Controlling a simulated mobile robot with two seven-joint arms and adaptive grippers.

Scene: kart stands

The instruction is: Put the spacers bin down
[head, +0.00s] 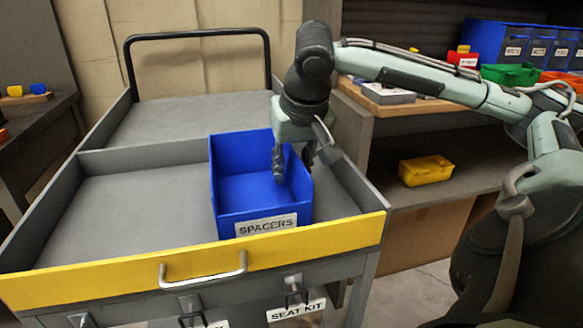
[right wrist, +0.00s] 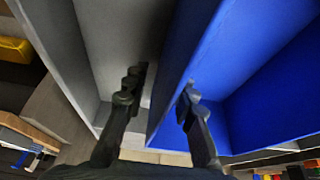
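The blue spacers bin (head: 230,205), with a white SPACERS label on its front, stands upright in the front compartment of the grey cart tray (head: 120,205). It looks empty. My right gripper (head: 301,160) is at the bin's right wall. In the right wrist view my right gripper (right wrist: 162,95) has its fingers spread, one on the inner side of the blue bin (right wrist: 255,65) wall and one outside over grey tray floor. A gap shows between the outer finger and the wall. My left gripper is in neither view.
The cart has a yellow front edge (head: 120,277), a divider (head: 140,155) and a black handle (head: 197,33) behind. A shelf at the right holds a yellow bin (head: 425,170). Green and blue bins stand above it. The tray left of the spacers bin is clear.

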